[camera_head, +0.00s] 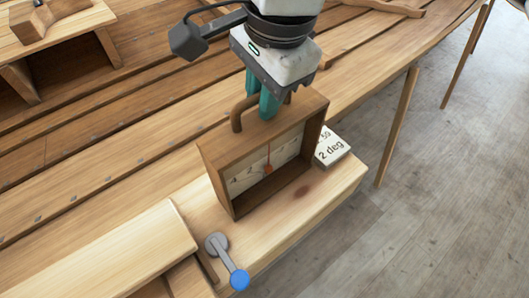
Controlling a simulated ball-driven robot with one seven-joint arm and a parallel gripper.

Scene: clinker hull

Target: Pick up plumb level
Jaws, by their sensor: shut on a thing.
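The plumb level (265,150) is a brown wooden box frame with a pale scale, a red needle and a curved wooden handle on top. It stands upright, at or just above a pale wooden board; I cannot tell whether it touches. My gripper (266,105) comes down from above, its teal fingers at the top of the box by the handle. The fingers are shut on the plumb level. The fingertips are partly hidden by the handle and frame.
A white block marked "2 deg" (333,147) lies right behind the level. A grey lever with a blue knob (239,279) is at the board's (318,205) front. Hull planks (90,165) run behind. A wooden hand plane (42,18) sits upper left. Grey floor (440,170) is open at right.

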